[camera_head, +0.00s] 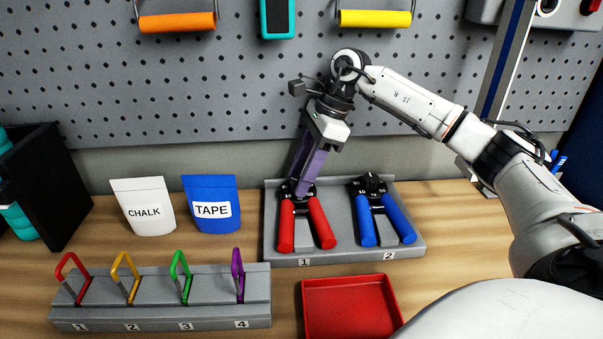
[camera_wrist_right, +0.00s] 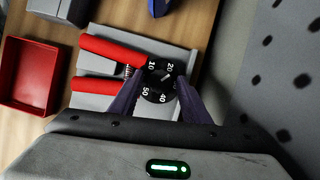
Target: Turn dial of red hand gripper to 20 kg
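The red hand gripper (camera_head: 319,224) lies in slot 1 of a grey tray, its red handles toward the front. Its black dial (camera_wrist_right: 160,80) shows in the right wrist view with white numbers 10, 20, 40 and 50 readable. A pale mark on the dial's knob seems to point near 20, but I cannot tell exactly. My right gripper (camera_head: 302,186) reaches down over the dial. In the wrist view its two dark purple fingers (camera_wrist_right: 159,88) stand apart on either side of the dial; contact is not clear. My left gripper is not in view.
A blue hand gripper (camera_head: 383,215) lies in slot 2 of the grey tray (camera_head: 345,253). A red bin (camera_head: 350,305) stands in front. A carabiner rack (camera_head: 160,318), chalk pouch (camera_head: 144,205) and tape pouch (camera_head: 211,203) are at left. A pegboard (camera_head: 230,90) rises behind.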

